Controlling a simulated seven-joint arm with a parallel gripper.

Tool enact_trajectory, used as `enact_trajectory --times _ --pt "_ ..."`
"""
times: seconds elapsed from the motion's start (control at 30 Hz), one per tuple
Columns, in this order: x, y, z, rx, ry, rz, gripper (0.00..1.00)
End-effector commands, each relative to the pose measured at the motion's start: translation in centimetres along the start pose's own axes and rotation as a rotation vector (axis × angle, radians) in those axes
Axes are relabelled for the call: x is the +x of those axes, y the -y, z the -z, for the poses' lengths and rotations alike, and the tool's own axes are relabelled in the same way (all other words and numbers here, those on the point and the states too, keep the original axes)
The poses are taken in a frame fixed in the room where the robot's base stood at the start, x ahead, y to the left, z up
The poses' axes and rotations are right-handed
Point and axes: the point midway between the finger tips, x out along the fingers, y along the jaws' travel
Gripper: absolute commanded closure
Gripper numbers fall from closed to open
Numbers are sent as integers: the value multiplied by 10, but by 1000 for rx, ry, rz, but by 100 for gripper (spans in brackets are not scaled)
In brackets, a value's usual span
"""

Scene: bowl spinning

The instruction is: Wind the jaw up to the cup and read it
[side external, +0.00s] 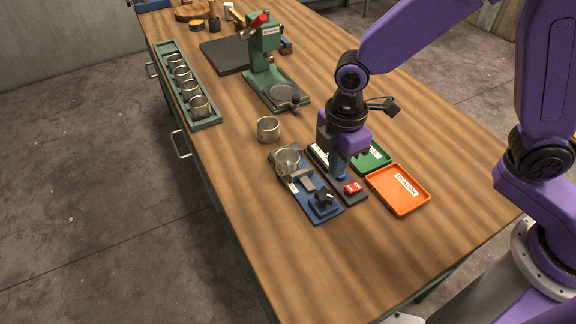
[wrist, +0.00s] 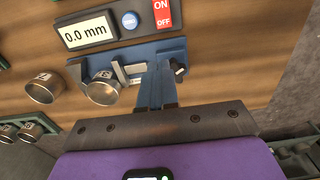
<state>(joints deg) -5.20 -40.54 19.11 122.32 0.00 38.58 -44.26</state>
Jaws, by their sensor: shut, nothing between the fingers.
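The blue gauge fixture (side external: 330,214) lies on the bench with a metal cup (side external: 288,162) at its far end; the cup also shows in the wrist view (wrist: 103,90). Its grey jaw (side external: 303,175) is beside the cup; I cannot tell whether they touch. A black knob (wrist: 180,69) is at the fixture's other end. The readout (wrist: 86,32) shows 0.0 mm, next to a blue button (wrist: 130,20) and a red ON/OFF switch (wrist: 163,13). My gripper (side external: 338,174) is shut and empty, above the readout unit by the blue button in the side view, pointing down.
Another cup (side external: 268,129) stands loose behind the fixture. A green tray (side external: 371,157) and an orange tray (side external: 399,205) lie to the right. A green rack (side external: 171,50) holds several cups at the left edge. A green press (side external: 264,60) stands farther back. The near bench is clear.

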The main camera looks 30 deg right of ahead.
Motion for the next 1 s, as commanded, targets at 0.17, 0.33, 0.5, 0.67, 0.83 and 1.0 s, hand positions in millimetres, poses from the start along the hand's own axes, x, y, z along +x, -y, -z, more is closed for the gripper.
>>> enact_trajectory --times 0.17,0.33,0.5,0.67,0.83,1.0 --pt "21 1 -1 0 3 3 100" --pt "34 0 0 1 1 1 100" --pt "40 1 0 0 2 2 100" --pt "39 1 0 0 0 0 100" --pt "39 0 0 0 -1 -1 100" --pt "38 0 2 -1 -2 -1 100"
